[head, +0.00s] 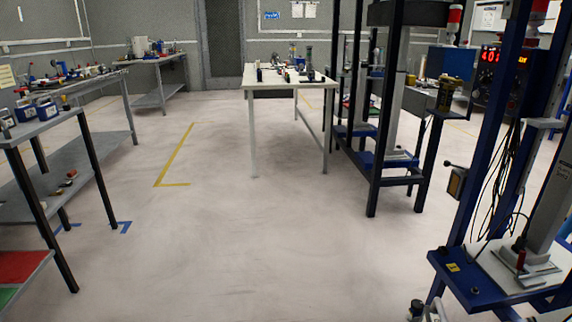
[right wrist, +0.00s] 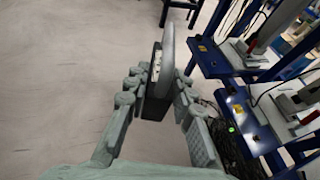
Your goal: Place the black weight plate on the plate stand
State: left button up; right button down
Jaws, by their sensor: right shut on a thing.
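My right gripper (right wrist: 160,88) is shut on the black weight plate (right wrist: 167,58) in the right wrist view. In the head view only a small grey part, probably of my right gripper, shows at the bottom edge right of the middle. The plate does not show there. I cannot pick out the plate stand in either view. My left gripper is out of view.
A blue-framed machine (head: 480,285) stands close at the right; its blue frame also shows beside the plate in the wrist view (right wrist: 215,60). A white table (head: 285,78) is ahead, and a grey workbench (head: 75,160) is at the left. The middle floor (head: 220,240) is clear.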

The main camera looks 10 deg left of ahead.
aim_at(30, 128)
jog(key=i+u, duration=0.1)
jog(key=u, duration=0.25)
jog(key=i+j+u, duration=0.1)
jog(key=u, duration=0.25)
jog(key=i+u, duration=0.1)
jog(key=u, duration=0.25)
jog(key=i+l+u, duration=0.1)
jog(key=i+u, duration=0.15)
jog(key=u, duration=0.2)
jog(key=i+l+u, duration=0.15)
jog(key=u, duration=0.3)
jog(key=i+l+u, duration=0.45)
jog(key=u, duration=0.15)
jog(key=i+l+u, duration=0.15)
jog(key=l, duration=0.2)
jog(key=i+l+u, duration=0.15)
jog(key=l, duration=0.2)
jog(key=i+l, duration=0.1)
jog(key=l, duration=0.3)
jog(key=i+l, duration=0.15)
jog(key=l, duration=0.2)
jog(key=i+l, duration=0.1)
jog(key=l, duration=0.3)
jog(key=i+l+u, duration=0.1)
jog(key=l, duration=0.25)
jog(key=i+l, duration=0.15)
jog(key=l, duration=0.25)
